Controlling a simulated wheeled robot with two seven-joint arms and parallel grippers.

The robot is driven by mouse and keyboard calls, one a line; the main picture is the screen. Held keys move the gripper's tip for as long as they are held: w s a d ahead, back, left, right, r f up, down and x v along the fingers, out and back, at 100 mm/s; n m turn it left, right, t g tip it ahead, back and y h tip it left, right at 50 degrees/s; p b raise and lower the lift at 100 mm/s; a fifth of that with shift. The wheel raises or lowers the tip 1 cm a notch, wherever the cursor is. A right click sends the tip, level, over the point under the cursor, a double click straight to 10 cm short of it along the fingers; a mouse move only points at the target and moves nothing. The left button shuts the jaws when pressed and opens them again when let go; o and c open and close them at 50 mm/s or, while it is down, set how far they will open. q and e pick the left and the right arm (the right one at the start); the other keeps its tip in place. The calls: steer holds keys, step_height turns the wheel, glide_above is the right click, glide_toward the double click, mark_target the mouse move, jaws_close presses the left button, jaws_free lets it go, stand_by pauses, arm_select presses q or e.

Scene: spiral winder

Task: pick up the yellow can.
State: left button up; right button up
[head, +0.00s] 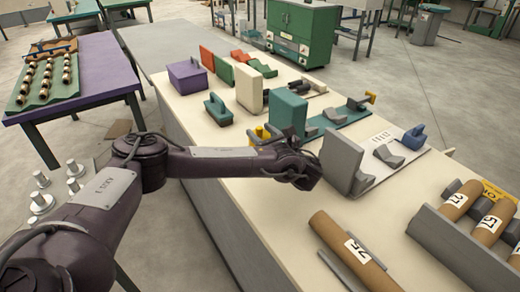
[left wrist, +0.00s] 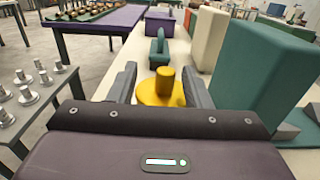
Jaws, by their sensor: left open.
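The yellow can (head: 262,132) stands on the cream bench top (head: 228,140) and is partly hidden behind my left gripper in the head view. In the left wrist view the yellow can (left wrist: 161,92) shows a wide round body with a narrower upright cylinder on top. My left gripper (head: 268,137) is open, low over the bench. In the left wrist view its two fingers (left wrist: 160,80) lie on either side of the can, with gaps visible. I cannot tell how deep the can sits between them. My right gripper is not in view.
A teal block (left wrist: 262,75) stands close right of the fingers. Grey blocks (head: 342,160) and brown tubes (head: 350,252) lie to the right. The bench's left edge is close.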

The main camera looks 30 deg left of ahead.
arm_select(q)
steer(key=x, duration=0.2)
steer(key=shift+w+a+f+p, duration=0.1)
steer(key=shift+w+a+p, duration=0.15)
steer(key=shift+w, duration=0.25)
steer(key=shift+w+a+f, duration=0.15)
steer(key=shift+w+a, duration=0.25)
steer(key=shift+a, duration=0.15)
jaws_close()
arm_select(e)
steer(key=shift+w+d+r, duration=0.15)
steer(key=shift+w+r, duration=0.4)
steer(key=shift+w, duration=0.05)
